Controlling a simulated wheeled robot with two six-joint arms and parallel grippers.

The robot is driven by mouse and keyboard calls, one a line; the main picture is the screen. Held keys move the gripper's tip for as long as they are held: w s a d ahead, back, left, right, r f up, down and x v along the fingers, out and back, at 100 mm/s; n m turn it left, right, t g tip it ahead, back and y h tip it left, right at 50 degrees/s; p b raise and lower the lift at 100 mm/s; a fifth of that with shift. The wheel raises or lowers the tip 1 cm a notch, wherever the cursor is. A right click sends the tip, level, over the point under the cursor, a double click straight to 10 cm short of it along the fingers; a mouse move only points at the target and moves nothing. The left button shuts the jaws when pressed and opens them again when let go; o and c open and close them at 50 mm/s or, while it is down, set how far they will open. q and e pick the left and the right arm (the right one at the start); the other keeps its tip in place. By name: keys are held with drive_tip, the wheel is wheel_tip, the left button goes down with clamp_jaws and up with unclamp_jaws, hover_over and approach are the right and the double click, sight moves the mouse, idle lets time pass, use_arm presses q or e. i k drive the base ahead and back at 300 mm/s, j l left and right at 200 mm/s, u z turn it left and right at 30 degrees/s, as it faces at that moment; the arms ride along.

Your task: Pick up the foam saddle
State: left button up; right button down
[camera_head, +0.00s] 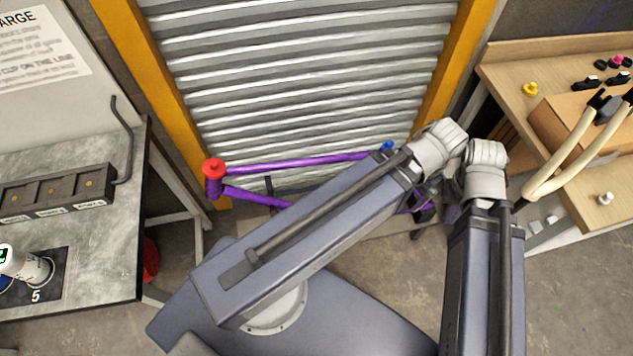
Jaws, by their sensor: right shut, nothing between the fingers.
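I cannot make out a foam saddle for certain in the head view. My right gripper (424,211) seems to be the dark shape beyond my folded arm links; it is mostly hidden, shut and empty. My left gripper is not in view. A purple tube frame (290,164) with a red plug (214,168) and a blue plug (388,147) is in front of the shutter. My arm covers part of the frame, so I cannot tell whether the gripper touches it.
A wooden bench (505,70) at right holds a brown box, a cream two-legged part (560,165) with black ends, and several small plugs. A grey bench (95,270) at left carries a dark rack (58,190) and a white cup (38,268). A ribbed shutter (300,70) closes the back.

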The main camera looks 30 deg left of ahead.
sight(612, 106)
drive_tip(key=u, duration=0.85)
drive_tip(key=z, duration=1.5)
drive_tip(key=k, duration=0.55)
drive_tip(key=k+u, duration=0.1)
drive_tip(key=u, duration=0.55)
drive_tip(key=l+u, duration=0.1)
drive_tip(key=u, duration=0.7)
drive_tip(key=i+l, duration=0.1)
drive_tip(key=l, duration=0.45)
drive_tip(key=i+l, duration=0.1)
drive_tip(key=l, duration=1)
drive_tip(key=i+l, duration=0.15)
drive_tip(key=l, duration=0.4)
